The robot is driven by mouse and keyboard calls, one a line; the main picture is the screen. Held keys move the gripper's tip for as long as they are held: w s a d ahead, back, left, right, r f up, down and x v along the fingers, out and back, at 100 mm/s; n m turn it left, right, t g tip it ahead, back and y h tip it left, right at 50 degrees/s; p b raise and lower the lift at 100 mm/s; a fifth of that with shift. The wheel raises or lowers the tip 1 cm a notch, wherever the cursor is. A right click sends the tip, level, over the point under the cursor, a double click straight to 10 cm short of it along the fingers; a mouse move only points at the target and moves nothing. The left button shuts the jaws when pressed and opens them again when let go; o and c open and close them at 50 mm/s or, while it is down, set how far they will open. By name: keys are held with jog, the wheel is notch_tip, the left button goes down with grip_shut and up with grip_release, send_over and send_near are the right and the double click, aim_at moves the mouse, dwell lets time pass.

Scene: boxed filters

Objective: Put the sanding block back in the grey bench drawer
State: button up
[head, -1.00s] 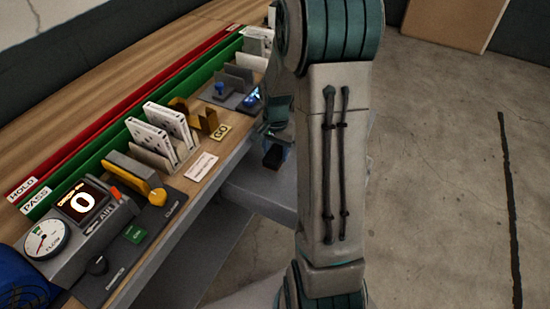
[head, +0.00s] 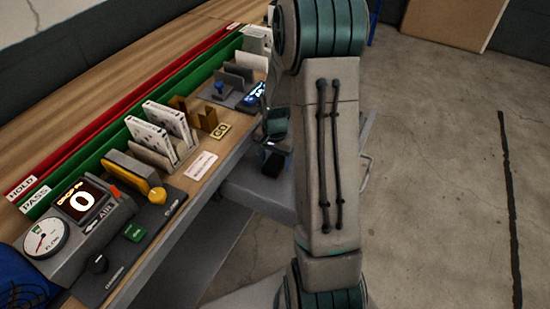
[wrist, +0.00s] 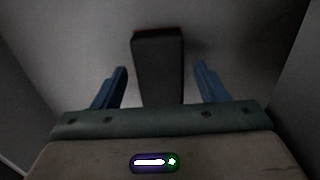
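The sanding block, a dark oblong block (wrist: 158,65), shows in the wrist view between the two blue fingers of my gripper (wrist: 161,80). A gap shows on each side of the block, so my gripper is open around it and not clamped. The block lies against a pale grey surface with grey walls at the sides, which looks like the inside of the grey bench drawer. In the head view the pulled-out grey drawer (head: 250,188) juts from the bench, with a small dark shape (head: 273,163) below my gripper. My arm hides much of the drawer there.
The concrete floor (head: 430,180) on the right is clear apart from a dark line.

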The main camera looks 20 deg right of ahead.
aim_at(275, 161)
notch_tip(275, 161, up, 11)
jog(key=s+a+r+n+t, duration=0.1)
jog(key=s+a+r+n, duration=0.4)
jog(key=s, duration=0.3)
jog(key=s+a+r+n+t, duration=0.1)
jog(key=s+a+r+n, duration=0.3)
jog(key=s, duration=0.5)
jog(key=shift+a+r+n+t+p, duration=0.4)
jog(key=shift+a+n, duration=0.2)
jog(key=shift+a, duration=0.25)
jog(key=shift+s, duration=0.1)
